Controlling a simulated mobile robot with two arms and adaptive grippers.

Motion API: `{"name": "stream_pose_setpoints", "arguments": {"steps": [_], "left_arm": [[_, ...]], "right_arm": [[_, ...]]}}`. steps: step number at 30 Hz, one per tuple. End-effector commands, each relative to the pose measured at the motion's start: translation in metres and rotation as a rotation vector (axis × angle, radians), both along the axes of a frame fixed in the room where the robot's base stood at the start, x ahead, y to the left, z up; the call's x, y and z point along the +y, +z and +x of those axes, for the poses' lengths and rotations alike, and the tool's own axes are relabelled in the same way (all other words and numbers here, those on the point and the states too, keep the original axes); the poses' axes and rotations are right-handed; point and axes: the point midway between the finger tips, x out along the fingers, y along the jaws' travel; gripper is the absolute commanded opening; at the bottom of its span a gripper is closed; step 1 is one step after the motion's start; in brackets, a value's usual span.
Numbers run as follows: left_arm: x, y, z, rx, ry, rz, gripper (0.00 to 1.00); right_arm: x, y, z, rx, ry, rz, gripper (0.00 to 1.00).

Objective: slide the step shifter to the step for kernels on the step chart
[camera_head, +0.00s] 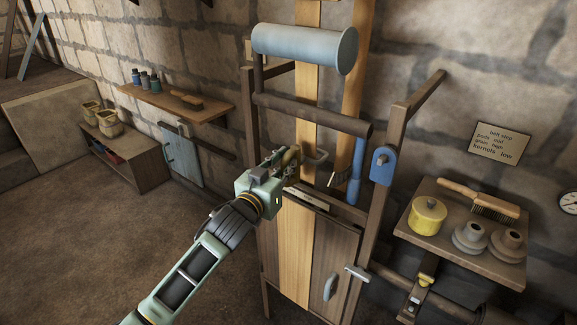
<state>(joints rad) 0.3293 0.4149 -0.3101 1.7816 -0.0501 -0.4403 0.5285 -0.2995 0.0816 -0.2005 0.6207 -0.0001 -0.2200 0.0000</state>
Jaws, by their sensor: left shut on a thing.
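The step chart (502,143) is a small framed sign on the wall at the right. My left gripper (285,159) is at the middle of the wooden drive frame, in front of the pale belt (297,245). It is shut on what looks like the wooden knob of the step shifter, whose grey metal loop (317,156) shows just right of the fingers. The fingers hide much of the shifter. A light slotted strip (307,198) lies below the gripper. My right gripper is out of view.
A grey drum (305,48) sits above. The right shelf (455,255) holds a yellow pot (428,215), a brush (480,199) and two stepped grey-brown parts. Floor at left is clear.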

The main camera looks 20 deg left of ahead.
Motion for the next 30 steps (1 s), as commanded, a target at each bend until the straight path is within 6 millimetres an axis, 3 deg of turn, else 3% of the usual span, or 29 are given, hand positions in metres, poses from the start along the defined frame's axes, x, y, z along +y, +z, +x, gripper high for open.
{"name": "stream_pose_setpoints", "arguments": {"steps": [1, 7, 18, 19, 21, 25, 30], "left_arm": [[0.019, 0.002, 0.006, 0.002, 0.015, 0.01, 0.0], [0.054, 0.002, 0.018, 0.0, 0.015, 0.01, 0.0], [0.062, 0.002, 0.021, 0.0, 0.016, 0.006, 0.0], [0.062, 0.002, 0.021, 0.0, 0.016, 0.006, 0.18], [0.062, 0.002, 0.021, 0.0, 0.016, 0.006, 0.24], [0.061, 0.002, 0.021, -0.001, 0.015, 0.005, 0.35], [0.06, 0.002, 0.02, -0.001, 0.012, 0.004, 0.36]], "right_arm": [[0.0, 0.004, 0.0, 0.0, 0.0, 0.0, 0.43], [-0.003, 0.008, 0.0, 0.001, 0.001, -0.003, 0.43], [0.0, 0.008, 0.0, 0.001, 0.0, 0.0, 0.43], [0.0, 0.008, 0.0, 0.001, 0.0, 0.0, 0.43], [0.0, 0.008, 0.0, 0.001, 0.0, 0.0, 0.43], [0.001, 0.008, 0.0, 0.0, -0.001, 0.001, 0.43], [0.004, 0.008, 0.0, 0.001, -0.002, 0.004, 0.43]]}}
